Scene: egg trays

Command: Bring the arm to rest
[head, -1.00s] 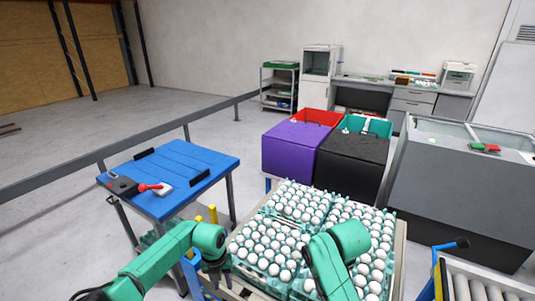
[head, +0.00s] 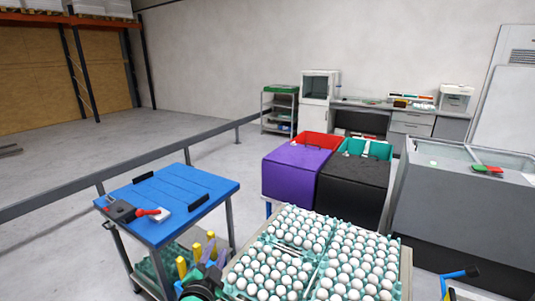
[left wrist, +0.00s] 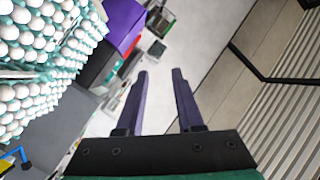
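My left gripper (head: 208,276) shows at the bottom edge of the head view, between the blue-topped cart and the egg trays. In the left wrist view the left gripper (left wrist: 160,88) has its two purple fingers apart with nothing between them. My right arm and gripper are not in view. Teal egg trays (head: 321,262) full of white eggs stand on a cart at the bottom centre. They also show at the upper left of the left wrist view (left wrist: 88,48), apart from the fingers.
A blue-topped cart (head: 180,190) carries a grey tool with a red end (head: 150,212). Yellow posts (head: 197,252) rise near my left gripper. A purple box (head: 290,172) and a black box (head: 352,190) stand behind the eggs. A grey cabinet (head: 465,210) is at right.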

